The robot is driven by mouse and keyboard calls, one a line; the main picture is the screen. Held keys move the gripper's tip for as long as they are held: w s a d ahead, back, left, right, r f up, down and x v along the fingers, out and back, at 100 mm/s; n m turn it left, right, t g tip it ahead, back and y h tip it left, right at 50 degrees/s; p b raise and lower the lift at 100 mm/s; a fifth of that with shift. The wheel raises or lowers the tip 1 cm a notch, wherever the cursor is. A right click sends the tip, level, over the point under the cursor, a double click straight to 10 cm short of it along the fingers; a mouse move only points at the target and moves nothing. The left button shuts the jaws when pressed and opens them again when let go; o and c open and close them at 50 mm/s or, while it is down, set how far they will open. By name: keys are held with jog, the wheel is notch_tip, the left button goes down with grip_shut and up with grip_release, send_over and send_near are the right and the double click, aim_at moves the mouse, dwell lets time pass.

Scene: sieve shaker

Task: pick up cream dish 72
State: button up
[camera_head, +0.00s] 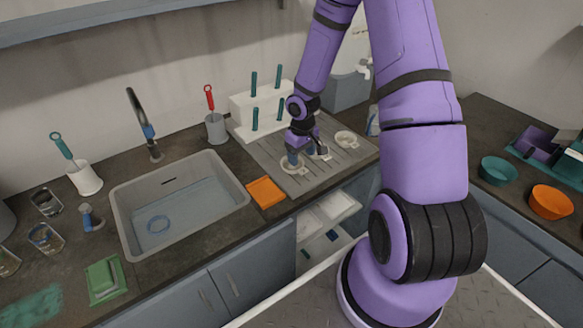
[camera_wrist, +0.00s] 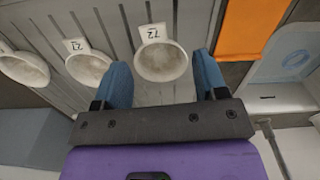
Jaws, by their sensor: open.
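Cream dish 72 (camera_wrist: 160,64) is a round, shallow, speckled bowl with a white tab marked 72, lying on the grey ribbed drainboard. In the head view it appears to be the dish (camera_head: 293,168) nearest the orange cloth. My gripper (camera_wrist: 162,70) is open and empty, its two blue fingers apart on either side of this dish in the wrist view. In the head view my gripper (camera_head: 302,158) is low over the drainboard and partly covers the dishes. I cannot tell whether the fingers touch the dish.
A second tabbed dish (camera_wrist: 88,68) lies close to the left finger, and a third dish (camera_wrist: 22,69) lies farther left. The orange cloth (camera_head: 266,192) is beside the drainboard (camera_head: 340,165). A white rack (camera_head: 262,108) with teal-handled tools stands behind. A sink (camera_head: 180,205) is left.

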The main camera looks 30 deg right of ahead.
aim_at(304, 171)
notch_tip(304, 171, down, 3)
jog(key=shift+r, duration=0.1)
jog(key=shift+s+d+f, duration=0.1)
jog(key=shift+d+f, duration=0.15)
jog(key=shift+f, duration=1.1)
jog(key=shift+s+d+f, duration=0.1)
jog(key=shift+d+f, duration=0.1)
jog(key=shift+f, duration=1.15)
jog(key=c, duration=1)
jog(key=shift+c, duration=0.2)
jog(key=shift+r, duration=0.15)
